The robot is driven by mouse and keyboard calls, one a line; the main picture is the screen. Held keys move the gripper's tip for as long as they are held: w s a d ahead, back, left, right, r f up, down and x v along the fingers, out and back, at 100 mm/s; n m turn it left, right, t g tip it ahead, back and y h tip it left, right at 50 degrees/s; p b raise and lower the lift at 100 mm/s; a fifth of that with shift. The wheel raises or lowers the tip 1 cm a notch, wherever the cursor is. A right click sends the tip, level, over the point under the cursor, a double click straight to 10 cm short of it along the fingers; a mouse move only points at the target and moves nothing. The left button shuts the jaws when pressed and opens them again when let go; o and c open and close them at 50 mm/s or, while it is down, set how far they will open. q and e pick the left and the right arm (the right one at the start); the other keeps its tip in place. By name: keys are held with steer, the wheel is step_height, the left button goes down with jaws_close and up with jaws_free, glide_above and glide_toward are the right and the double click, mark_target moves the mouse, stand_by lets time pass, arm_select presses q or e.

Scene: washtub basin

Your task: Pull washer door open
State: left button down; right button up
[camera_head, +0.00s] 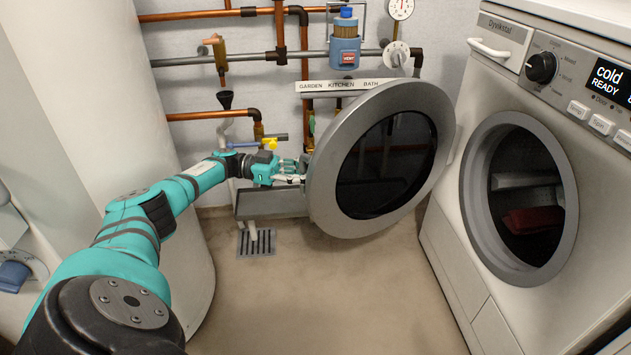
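The washer (450,222) is the white machine on the right. Its round door, a grey ring (330,190) with dark glass (385,165), stands swung open to the left of the machine. The drum opening (525,195) is uncovered, with a red cloth-like thing (533,219) inside. My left gripper (292,172) is at the door's left edge, on the side away from the washer. Its fingertips are small and partly overlap the rim, so I cannot tell whether they grip it. My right gripper is not in view.
Copper and grey pipes (205,116) with valves run along the back wall. A grey ledge (270,205) stands low behind the door, above a floor drain (256,243). A white column (90,80) is at left. The floor (330,300) in front is clear.

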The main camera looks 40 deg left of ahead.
arm_select(q)
steer(key=c, duration=2)
jaws_free()
steer(key=shift+s+a+f, duration=0.25)
steer(key=shift+a, duration=0.1)
steer(key=o, duration=0.5)
steer(key=shift+s+a, duration=0.25)
steer(key=shift+o, duration=1.3)
steer(key=shift+r, duration=0.15)
steer(key=shift+w+d, duration=0.2)
steer(key=shift+w, duration=0.05)
steer(key=shift+d, duration=0.1)
